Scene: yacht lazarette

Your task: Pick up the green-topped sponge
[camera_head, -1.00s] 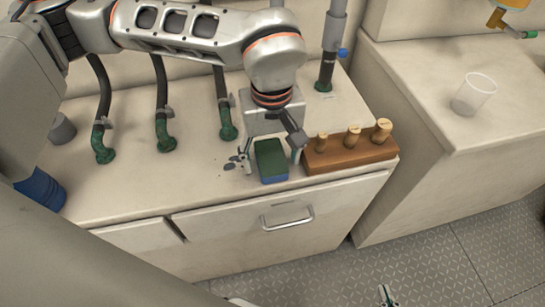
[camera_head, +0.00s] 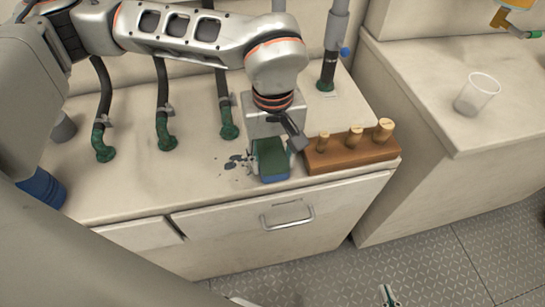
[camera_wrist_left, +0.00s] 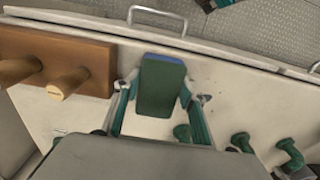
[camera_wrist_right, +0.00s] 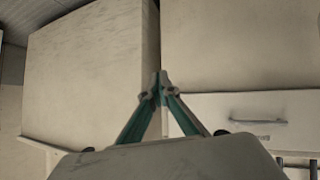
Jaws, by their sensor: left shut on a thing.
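The green-topped sponge (camera_head: 273,166) has a dark green top and a blue lower part. It sits upright near the front edge of the counter, and I see no clear gap beneath it. My left gripper (camera_head: 272,151) comes down from above and is shut on the sponge, one finger on each long side. The left wrist view shows the sponge (camera_wrist_left: 162,85) between the fingers of the left gripper (camera_wrist_left: 160,92). My right gripper (camera_wrist_right: 160,87) is shut and empty, its fingertips together, away from the counter. Its tip shows at the bottom of the head view (camera_head: 388,296).
A wooden block (camera_head: 350,154) with several pegs stands just right of the sponge. Green-based hoses (camera_head: 166,138) stand at the left and back. A drawer handle (camera_head: 288,218) is below the front edge. A clear cup (camera_head: 476,95) stands on the right counter. The left counter top is mostly free.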

